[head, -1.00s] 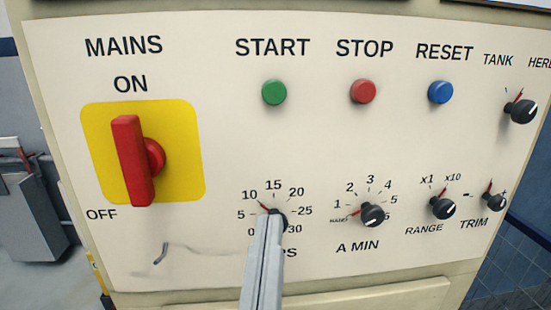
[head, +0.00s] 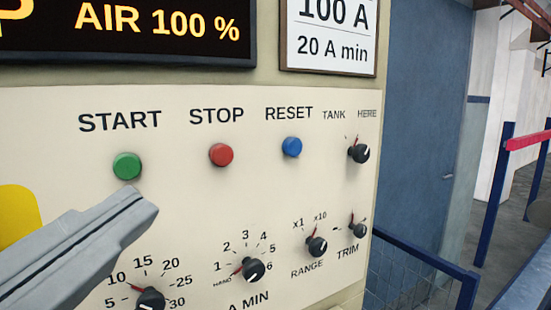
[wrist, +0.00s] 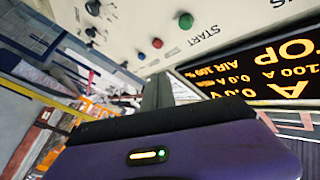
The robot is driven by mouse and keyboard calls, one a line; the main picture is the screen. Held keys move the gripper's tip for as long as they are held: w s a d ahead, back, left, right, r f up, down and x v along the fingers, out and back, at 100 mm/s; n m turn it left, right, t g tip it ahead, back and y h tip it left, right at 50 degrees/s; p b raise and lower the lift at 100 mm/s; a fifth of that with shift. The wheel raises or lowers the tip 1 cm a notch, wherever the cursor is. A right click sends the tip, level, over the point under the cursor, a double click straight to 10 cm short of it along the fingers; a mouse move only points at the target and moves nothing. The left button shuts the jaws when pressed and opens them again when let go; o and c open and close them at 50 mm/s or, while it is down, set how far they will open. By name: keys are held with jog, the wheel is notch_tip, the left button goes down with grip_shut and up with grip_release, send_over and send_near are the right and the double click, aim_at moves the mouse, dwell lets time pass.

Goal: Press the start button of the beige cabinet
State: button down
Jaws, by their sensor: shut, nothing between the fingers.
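The green start button (head: 127,166) is on the cream panel (head: 185,200) of the beige cabinet, under the word START. It also shows in the wrist view (wrist: 186,20), where the panel appears turned over. My gripper (head: 148,203) is shut and empty. In the head view its tip lies just below and slightly right of the green button, with a gap in the picture between them. I cannot tell how far the tip is from the panel. The shut fingers also show in the wrist view (wrist: 157,92).
Right of the green button are the red stop button (head: 221,155) and the blue reset button (head: 291,147). Several black knobs, including the A MIN knob (head: 253,269), sit lower and to the right. A lit display (head: 150,25) is above the panel. A blue railing (head: 425,270) stands right of the cabinet.

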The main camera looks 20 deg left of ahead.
aim_at(128, 166)
jog(key=shift+f, duration=0.1)
dwell(0.3)
jog(key=shift+w+a, duration=1.45)
jog(key=shift+a, duration=0.2)
jog(key=shift+w+a, duration=1.4)
jog(key=shift+a, duration=0.25)
jog(key=shift+w+a, duration=0.1)
jog(key=shift+w+a, duration=0.2)
jog(key=shift+w+a+b, duration=0.3)
jog(key=shift+a+b, duration=0.1)
dwell(0.6)
dwell(0.3)
jog(key=shift+s+d, duration=0.6)
jog(key=shift+d, duration=0.1)
jog(key=shift+s, duration=0.1)
